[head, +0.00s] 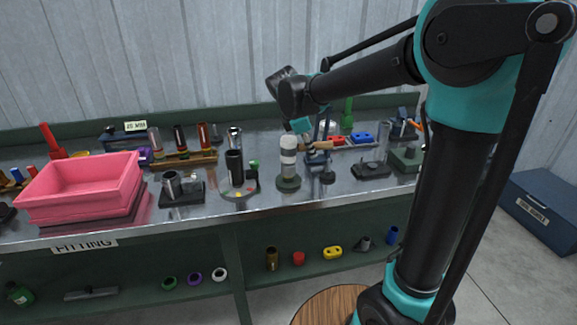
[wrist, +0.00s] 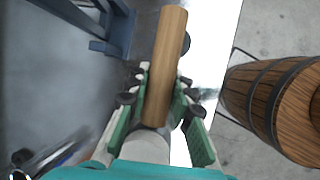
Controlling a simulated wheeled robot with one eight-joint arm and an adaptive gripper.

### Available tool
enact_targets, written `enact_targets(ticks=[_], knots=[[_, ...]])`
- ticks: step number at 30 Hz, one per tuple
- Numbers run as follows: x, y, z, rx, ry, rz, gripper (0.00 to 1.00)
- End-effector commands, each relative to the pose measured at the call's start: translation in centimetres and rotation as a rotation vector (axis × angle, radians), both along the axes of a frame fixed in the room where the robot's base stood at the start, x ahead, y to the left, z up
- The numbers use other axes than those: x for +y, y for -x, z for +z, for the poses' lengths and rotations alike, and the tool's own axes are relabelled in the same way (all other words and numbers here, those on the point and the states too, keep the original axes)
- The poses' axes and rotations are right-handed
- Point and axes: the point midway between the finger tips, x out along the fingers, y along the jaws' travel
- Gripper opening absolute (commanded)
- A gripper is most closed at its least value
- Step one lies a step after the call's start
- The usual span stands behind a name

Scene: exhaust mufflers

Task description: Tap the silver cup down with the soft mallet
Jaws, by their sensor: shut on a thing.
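My gripper (head: 309,141) is shut on the wooden handle of the soft mallet (wrist: 166,65), seen between its green fingers in the wrist view. In the head view the handle (head: 322,145) lies nearly level. A white cylinder with a grey band (head: 288,146), apparently the mallet head, stands upright at its left end, over a dark round base (head: 288,183). Whether it touches anything below is unclear. A shiny silver piece (head: 235,134), probably the silver cup, shows at the top of a dark cylinder (head: 235,163), left of the mallet. I cannot tell whether it sits on it or behind it.
A pink bin (head: 84,187) fills the bench's left part. A dark block with metal tubes (head: 181,191) stands between bin and dark cylinder. A wooden rack (head: 185,159) with several tubes is behind. Another dark fixture (head: 371,170) stands right of the mallet.

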Motion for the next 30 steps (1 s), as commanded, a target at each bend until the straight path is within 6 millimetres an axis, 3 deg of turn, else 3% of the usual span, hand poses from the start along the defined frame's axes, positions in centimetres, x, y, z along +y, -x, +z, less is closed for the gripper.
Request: enact_targets(ticks=[13, 30], knots=[[0.0, 0.0, 5.7, 0.0, 0.0, 0.0, 0.0], [-0.1, -0.1, 6.2, 0.0, 0.001, -0.002, 0.0]])
